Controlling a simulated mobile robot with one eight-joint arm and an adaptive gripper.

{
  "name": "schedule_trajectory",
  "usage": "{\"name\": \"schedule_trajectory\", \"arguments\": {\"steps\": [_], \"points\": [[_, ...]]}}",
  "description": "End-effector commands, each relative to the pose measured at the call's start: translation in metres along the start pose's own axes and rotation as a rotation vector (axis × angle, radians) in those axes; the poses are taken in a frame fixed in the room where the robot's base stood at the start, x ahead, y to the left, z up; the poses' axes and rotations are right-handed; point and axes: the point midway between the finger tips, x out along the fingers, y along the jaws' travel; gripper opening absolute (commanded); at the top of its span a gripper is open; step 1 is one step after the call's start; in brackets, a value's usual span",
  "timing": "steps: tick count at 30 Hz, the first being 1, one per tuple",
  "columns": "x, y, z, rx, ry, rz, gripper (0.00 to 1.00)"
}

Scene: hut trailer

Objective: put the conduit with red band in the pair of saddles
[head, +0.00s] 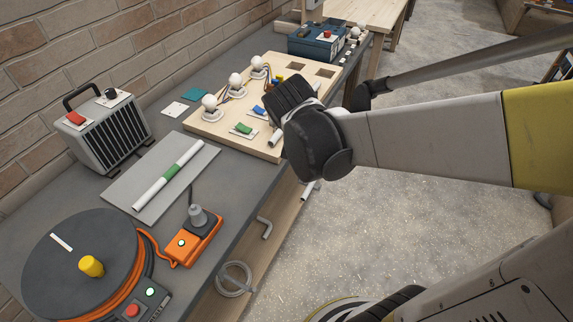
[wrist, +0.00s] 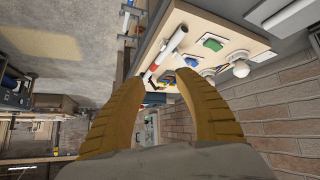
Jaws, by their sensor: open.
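A white conduit shows in the wrist view (wrist: 173,43) along the edge of the wooden board, with a red band (wrist: 149,74) near the fingertips. I cannot clearly make out the pair of saddles in either view.
The wooden board (head: 205,126) carries bulbs and coloured switches. A green-banded conduit (head: 152,190) lies on a grey plate (head: 203,157). A heater (head: 112,130), cable reel (head: 70,255), orange socket box (head: 195,243) and blue toolbox (head: 318,48) crowd the bench.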

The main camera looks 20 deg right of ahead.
Motion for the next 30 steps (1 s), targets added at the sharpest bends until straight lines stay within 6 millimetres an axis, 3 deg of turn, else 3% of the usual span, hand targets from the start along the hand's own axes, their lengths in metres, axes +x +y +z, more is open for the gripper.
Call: {"name": "schedule_trajectory", "arguments": {"steps": [1,6,12,18,30], "points": [[-0.023,0.001,0.014,-0.023,-0.026,-0.032,0.39],[-0.086,-0.004,0.064,-0.121,-0.105,-0.160,0.39],[-0.129,-0.012,0.112,-0.201,-0.150,-0.277,0.39],[-0.141,-0.015,0.126,-0.228,-0.160,-0.315,0.39],[-0.140,-0.015,0.126,-0.227,-0.159,-0.315,0.39]]}}
